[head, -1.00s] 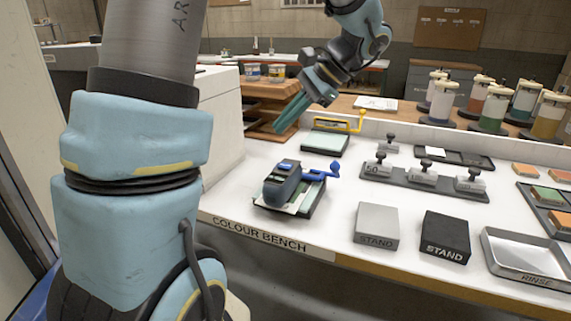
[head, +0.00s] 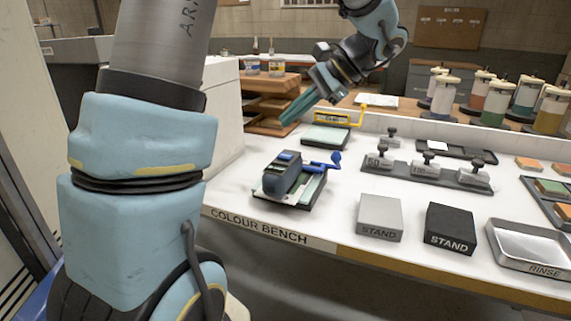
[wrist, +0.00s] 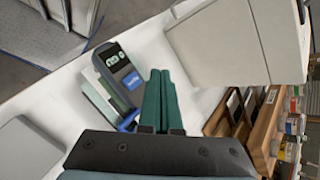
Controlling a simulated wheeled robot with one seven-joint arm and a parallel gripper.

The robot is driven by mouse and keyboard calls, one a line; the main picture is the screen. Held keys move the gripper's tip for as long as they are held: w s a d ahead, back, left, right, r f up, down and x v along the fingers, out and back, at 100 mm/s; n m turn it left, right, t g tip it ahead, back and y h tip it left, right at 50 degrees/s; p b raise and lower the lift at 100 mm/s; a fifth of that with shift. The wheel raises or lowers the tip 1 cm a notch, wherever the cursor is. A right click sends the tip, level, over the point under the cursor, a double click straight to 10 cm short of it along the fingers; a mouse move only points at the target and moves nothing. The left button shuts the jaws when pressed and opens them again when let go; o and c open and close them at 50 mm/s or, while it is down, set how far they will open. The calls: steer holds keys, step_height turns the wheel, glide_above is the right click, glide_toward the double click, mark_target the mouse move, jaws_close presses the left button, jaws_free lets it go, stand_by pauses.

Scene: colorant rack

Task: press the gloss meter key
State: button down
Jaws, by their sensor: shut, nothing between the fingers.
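The gloss meter (head: 285,178) is a dark blue-grey handheld device. It rests on a pale panel in a dark tray (head: 309,203) near the bench's front edge. In the wrist view the meter (wrist: 112,60) shows a small lit display (wrist: 116,57) and a light blue key (wrist: 131,79) on its top face. My gripper (head: 286,121) is above and behind the meter in the head view, its teal fingers together and empty. In the wrist view my gripper (wrist: 160,72) appears just right of the meter, apart from it. Nothing hides the key there.
Two stand blocks (head: 380,216) and a weight rack (head: 425,175) lie to the right. A white cabinet (head: 222,125) rises at left.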

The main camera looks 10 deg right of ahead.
mark_target(291, 155)
steer(key=shift+f+b, duration=1.45)
steer(key=shift+f, duration=1.2)
steer(key=shift+f, duration=0.1)
steer(key=shift+f, duration=0.3)
steer(key=shift+f, duration=0.35)
stand_by(0.4)
steer(key=shift+r, duration=0.1)
steer(key=shift+r+p, duration=0.5)
steer(key=shift+r, duration=0.2)
step_height(291, 155, up, 5)
steer(key=p, duration=0.4)
